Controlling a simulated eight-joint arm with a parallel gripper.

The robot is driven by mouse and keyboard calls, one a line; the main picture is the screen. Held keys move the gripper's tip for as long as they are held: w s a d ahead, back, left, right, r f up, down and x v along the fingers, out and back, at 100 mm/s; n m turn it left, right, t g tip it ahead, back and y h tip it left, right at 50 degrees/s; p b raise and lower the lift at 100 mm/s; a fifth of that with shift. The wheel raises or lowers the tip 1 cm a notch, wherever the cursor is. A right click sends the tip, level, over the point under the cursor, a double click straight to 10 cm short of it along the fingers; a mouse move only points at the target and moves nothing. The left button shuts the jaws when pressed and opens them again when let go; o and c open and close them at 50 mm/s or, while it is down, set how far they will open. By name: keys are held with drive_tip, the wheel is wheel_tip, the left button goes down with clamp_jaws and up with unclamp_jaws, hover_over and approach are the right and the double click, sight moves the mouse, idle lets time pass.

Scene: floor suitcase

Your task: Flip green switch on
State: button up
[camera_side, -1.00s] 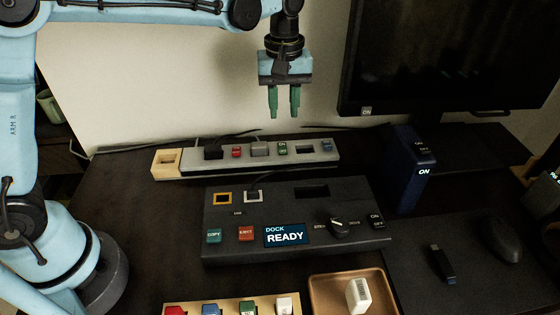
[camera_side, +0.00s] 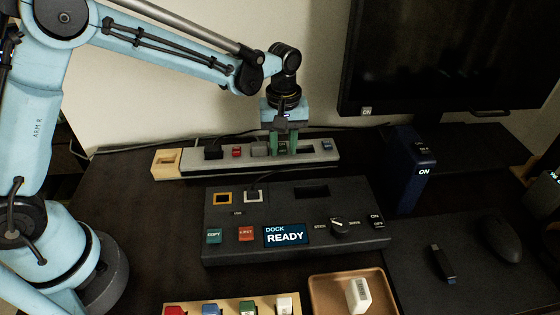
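A grey power strip (camera_side: 318,157) lies at the back of the desk, with a red switch (camera_side: 236,152) and a blue switch (camera_side: 327,146) on it. The green switch (camera_side: 283,149) sits between them. It is now mostly covered by my gripper, and its setting cannot be read. My gripper (camera_side: 284,150) points straight down with its two green fingers apart, one on each side of the green switch's place. The fingertips are at about the strip's top; I cannot tell whether they touch the switch.
A black dock (camera_side: 300,208) with a "READY" screen stands in front of the strip. A monitor (camera_side: 440,60) and an upright blue drive (camera_side: 408,175) stand to the right. A wooden block (camera_side: 166,163) sits at the strip's left end. A brown tray (camera_side: 318,292) is in front.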

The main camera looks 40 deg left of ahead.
clamp_jaws()
drive_tip(key=shift+w+a+r+g+h, duration=0.1)
drive_tip(key=shift+w+a+g+h, duration=0.2)
drive_tip(key=shift+g+h, duration=0.4)
drive_tip(key=shift+w+a+g+h, duration=0.1)
drive_tip(key=shift+w+g+h, duration=0.05)
drive_tip(key=shift+g+h, duration=0.75)
unclamp_jaws()
drive_tip(key=shift+r, duration=0.15)
drive_tip(key=s+d+r+v, duration=0.1)
drive_tip(key=v, duration=1)
drive_tip(key=shift+s+d+r, duration=0.15)
drive_tip(key=shift+s+d, duration=0.15)
